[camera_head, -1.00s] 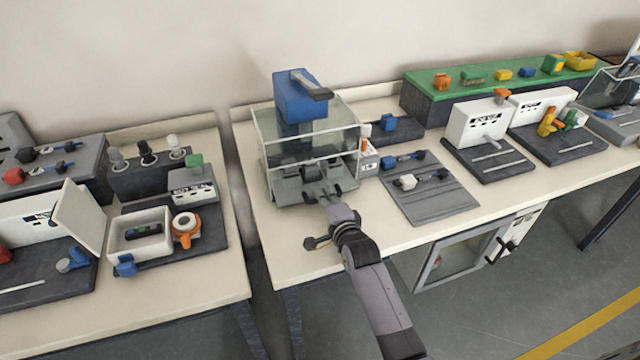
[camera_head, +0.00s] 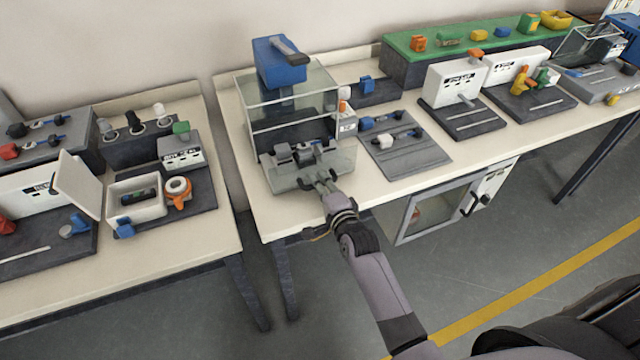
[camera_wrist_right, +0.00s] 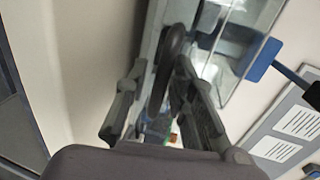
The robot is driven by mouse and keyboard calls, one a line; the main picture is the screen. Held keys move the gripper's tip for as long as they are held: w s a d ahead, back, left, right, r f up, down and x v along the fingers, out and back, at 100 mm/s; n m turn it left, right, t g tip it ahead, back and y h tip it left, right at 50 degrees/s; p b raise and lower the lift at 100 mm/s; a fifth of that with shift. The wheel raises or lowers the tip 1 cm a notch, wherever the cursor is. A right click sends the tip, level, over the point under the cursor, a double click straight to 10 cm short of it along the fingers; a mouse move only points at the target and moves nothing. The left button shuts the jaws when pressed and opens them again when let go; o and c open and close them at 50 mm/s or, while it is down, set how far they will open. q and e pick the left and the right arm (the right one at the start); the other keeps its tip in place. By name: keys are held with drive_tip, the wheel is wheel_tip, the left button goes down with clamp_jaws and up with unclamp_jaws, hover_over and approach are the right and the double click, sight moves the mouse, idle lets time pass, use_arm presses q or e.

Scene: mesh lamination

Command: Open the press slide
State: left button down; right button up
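The press (camera_head: 283,62) stands at the left end of the middle table. It has a blue head with a grey lever above a clear-walled enclosure (camera_head: 290,108). Its grey slide (camera_head: 285,181) sticks out of the front of the enclosure, with dark fixture parts on it. My right gripper (camera_head: 323,187) is at the slide's front handle. In the right wrist view its two fingers (camera_wrist_right: 160,90) lie on either side of the dark handle bar (camera_wrist_right: 172,58) and appear closed on it. My left gripper is in neither view.
A grey mat (camera_head: 408,152) with small parts lies right of the press. White-panelled stations (camera_head: 455,83) and a green shelf (camera_head: 470,40) stand farther right. A separate table at left holds a white open box (camera_head: 136,203). A gap separates the tables.

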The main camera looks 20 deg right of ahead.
drive_tip(key=shift+o, duration=0.5)
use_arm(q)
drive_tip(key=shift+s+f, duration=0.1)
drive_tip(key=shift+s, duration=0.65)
use_arm(e)
drive_tip(key=v, duration=1.2)
drive_tip(key=s+a+f+n+g, duration=0.25)
drive_tip(key=s+f+n, duration=0.25)
drive_tip(key=f, duration=0.9)
drive_tip(key=s+a+f+n+g, duration=0.1)
drive_tip(key=s+f+n+g, duration=0.4)
drive_tip(key=f, duration=0.9)
drive_tip(key=s+d+f+n+g, duration=0.2)
drive_tip(key=s+f, duration=0.4)
drive_tip(key=s, duration=0.4)
drive_tip(key=s+d+f+n+g, duration=0.2)
drive_tip(key=s+f+n, duration=0.2)
drive_tip(key=s, duration=0.6)
drive_tip(key=s+d+f+n+g, duration=0.2)
drive_tip(key=s+f+n+g, duration=0.1)
drive_tip(key=s+f, duration=0.4)
drive_tip(key=s+n, duration=0.1)
drive_tip(key=s, duration=0.2)
drive_tip(key=shift+d+f+h, duration=0.2)
drive_tip(key=shift+f+h, duration=0.1)
drive_tip(key=shift+f, duration=0.1)
